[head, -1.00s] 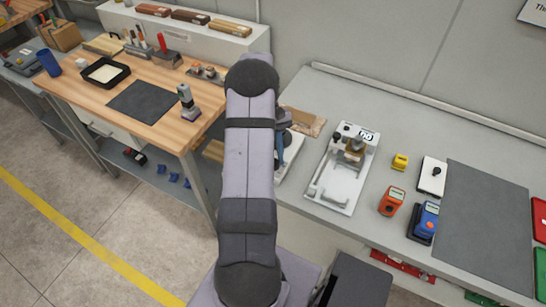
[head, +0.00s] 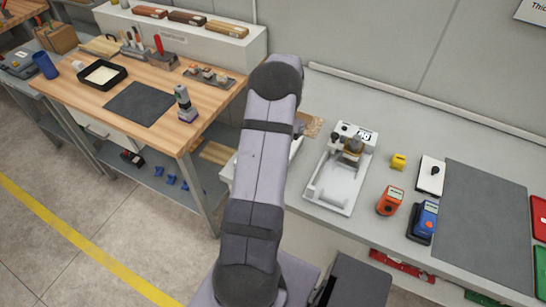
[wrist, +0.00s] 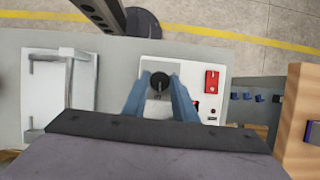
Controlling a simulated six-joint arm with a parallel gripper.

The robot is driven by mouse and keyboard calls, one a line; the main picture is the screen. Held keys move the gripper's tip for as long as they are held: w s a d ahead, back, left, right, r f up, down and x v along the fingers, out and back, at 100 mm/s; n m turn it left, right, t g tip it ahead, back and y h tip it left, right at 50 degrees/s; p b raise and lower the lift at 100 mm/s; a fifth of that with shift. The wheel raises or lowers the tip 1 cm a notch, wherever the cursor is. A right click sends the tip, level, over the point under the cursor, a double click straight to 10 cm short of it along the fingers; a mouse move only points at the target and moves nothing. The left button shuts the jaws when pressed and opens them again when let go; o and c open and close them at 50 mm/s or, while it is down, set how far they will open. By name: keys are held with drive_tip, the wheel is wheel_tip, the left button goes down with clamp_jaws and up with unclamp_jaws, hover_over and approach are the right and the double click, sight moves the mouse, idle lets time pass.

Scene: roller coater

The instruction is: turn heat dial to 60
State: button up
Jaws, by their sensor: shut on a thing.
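The heat dial (wrist: 159,81) is a round black knob with a light pointer mark, set on a white panel (wrist: 151,60) in the wrist view. My gripper (wrist: 160,83) has two blue fingers, one on each side of the dial, and is shut on it. The number the dial points at is too small to read. In the head view my arm hides the gripper and dial; only an edge of the white panel (head: 297,146) shows beside it.
A red part (wrist: 211,80) and small switches sit on the panel right of the dial. A white coater with a metal frame (head: 340,170) stands to the right. Orange (head: 390,201) and blue (head: 424,220) handheld devices and a grey mat (head: 485,225) lie farther right.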

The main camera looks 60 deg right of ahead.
drive_tip(key=shift+m, duration=0.6)
drive_tip(key=o, duration=1)
drive_tip(key=shift+d+r+b, duration=0.35)
drive_tip(key=shift+r+b, duration=0.1)
drive_tip(key=shift+r, duration=0.15)
drive_tip(key=b+v, duration=0.2)
drive_tip(key=v, duration=0.4)
drive_tip(key=shift+s+a+r, duration=0.1)
drive_tip(key=shift+s, duration=0.1)
